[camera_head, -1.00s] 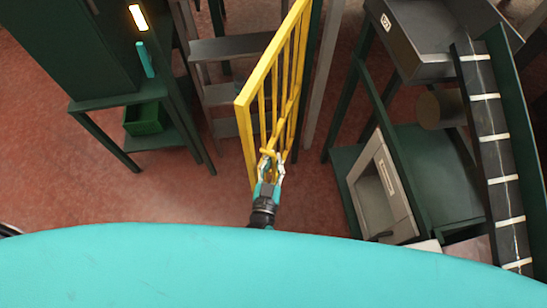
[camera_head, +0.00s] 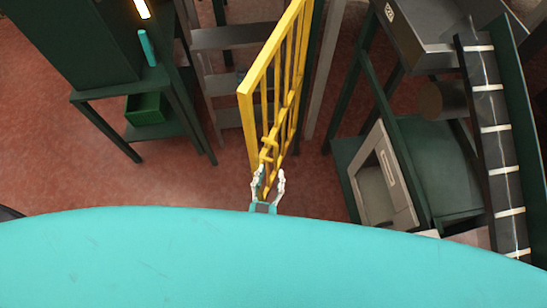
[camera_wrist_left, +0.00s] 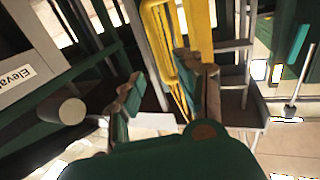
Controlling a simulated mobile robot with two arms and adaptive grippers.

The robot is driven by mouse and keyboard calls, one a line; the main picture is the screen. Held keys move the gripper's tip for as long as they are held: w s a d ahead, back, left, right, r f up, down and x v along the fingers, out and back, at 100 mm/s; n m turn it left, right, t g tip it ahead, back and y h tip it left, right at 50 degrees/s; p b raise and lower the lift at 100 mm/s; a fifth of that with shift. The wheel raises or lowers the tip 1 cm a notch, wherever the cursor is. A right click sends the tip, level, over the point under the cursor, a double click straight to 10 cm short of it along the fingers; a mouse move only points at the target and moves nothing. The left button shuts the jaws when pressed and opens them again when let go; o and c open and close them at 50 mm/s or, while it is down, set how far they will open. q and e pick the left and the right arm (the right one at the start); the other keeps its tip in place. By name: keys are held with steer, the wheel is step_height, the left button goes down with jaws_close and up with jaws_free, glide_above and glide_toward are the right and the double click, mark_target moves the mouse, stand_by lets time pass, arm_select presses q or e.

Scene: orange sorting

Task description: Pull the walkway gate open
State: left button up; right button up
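The yellow walkway gate (camera_head: 272,95) stands swung out toward me from dark posts, its near edge closest to my body. A yellow handle (camera_head: 268,150) sticks out low on its barred face. My left gripper (camera_head: 268,180) is open and empty, just on my side of the handle; its two pale fingers are spread apart. In the left wrist view, the fingers of my left gripper (camera_wrist_left: 168,98) are wide apart, with the yellow gate (camera_wrist_left: 198,25) beyond them, nearer the right finger. My right gripper is in neither view.
Grey steps (camera_head: 225,92) lie behind the gate on its left. A dark green stand (camera_head: 120,95) with a green bin (camera_head: 147,108) is at the left. A conveyor (camera_head: 494,120) and a grey-framed box (camera_head: 384,180) stand at the right. Red floor is clear left of the gate.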

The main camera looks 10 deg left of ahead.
arm_select(q)
steer(key=s, duration=0.4)
steer(key=shift+a, duration=0.1)
steer(key=shift+c, duration=0.8)
steer(key=a+f+n+b, duration=0.1)
steer(key=a, duration=0.1)
steer(key=a+f+n+h+b, duration=0.1)
steer(key=a+f+b, duration=0.1)
steer(key=shift+a+f, duration=0.15)
steer(key=shift+a, duration=0.05)
jaws_close()
steer(key=w+a+f+n+g+h+b, duration=0.1)
steer(key=a+f+n+h+b, duration=0.15)
steer(key=a+n+b, duration=0.35)
steer(key=a+f+n+g+h+b, duration=0.1)
steer(key=a+f+n+h+b, duration=0.1)
steer(key=a+n+h+b, duration=0.45)
steer(key=w+d+m+y+p, duration=0.1)
steer(key=w+d+y+p, duration=0.1)
steer(key=w+d, duration=0.5)
steer(key=shift+w+r+m+p, duration=0.25)
steer(key=shift+w+m+p, duration=0.05)
steer(key=shift+m, duration=0.05)
